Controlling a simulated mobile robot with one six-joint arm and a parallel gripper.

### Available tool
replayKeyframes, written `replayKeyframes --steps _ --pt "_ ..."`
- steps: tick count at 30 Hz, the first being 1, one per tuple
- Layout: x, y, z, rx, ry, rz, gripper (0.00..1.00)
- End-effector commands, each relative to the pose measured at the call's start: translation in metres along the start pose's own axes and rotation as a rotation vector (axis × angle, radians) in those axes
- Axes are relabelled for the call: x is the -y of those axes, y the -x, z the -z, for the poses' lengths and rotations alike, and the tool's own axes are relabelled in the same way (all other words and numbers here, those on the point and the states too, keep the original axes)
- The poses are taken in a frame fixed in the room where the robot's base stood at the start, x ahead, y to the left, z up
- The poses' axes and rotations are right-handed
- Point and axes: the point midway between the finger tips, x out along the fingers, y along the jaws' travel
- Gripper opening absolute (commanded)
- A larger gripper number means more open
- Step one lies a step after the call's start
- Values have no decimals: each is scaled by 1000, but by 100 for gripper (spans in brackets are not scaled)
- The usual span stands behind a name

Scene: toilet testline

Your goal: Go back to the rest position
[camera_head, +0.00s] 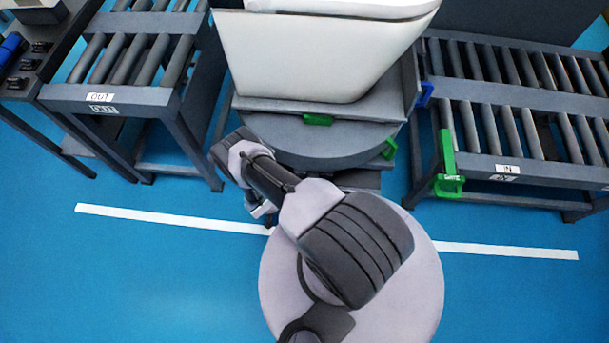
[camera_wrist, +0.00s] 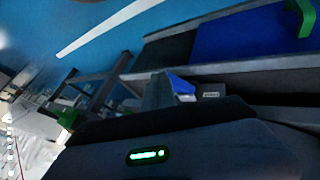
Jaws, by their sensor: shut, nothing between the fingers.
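My gripper shows in the wrist view as a dark body (camera_wrist: 165,135) with a green light, across the bottom of the picture. Its fingertips are hard to make out against the dark background; it is shut and I see nothing held. In the head view my arm folds up and left from its round base, and its far end hangs low, mostly hidden behind the arm, in front of the turntable (camera_head: 325,148). No other object is named by the task.
A white toilet (camera_head: 310,55) stands on the turntable just beyond my arm. Roller conveyors stand left (camera_head: 125,50) and right (camera_head: 520,120), the right one with a green bracket (camera_head: 448,165). Blue floor (camera_head: 130,270) with a white line (camera_head: 510,250) is clear around my base.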

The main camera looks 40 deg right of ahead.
Motion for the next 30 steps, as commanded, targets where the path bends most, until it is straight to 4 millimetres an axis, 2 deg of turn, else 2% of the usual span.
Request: replayKeyframes --steps 3,16,17,19,20,22,23,25,28,29,30 --pt "-2 5 -1 0 1 1 0" --pt "-1 5 -1 -1 0 2 0" --pt "1 8 2 -1 0 3 0" --pt "11 26 21 -6 -3 9 0" --pt "17 40 35 -8 -4 13 0" --pt "32 87 78 -11 -2 27 0" --pt "36 111 98 -10 1 34 0" --pt "39 173 143 0 9 51 0" --pt "27 265 196 26 30 94 0" --pt "19 294 209 35 37 111 0" --pt "6 332 225 50 49 140 0"
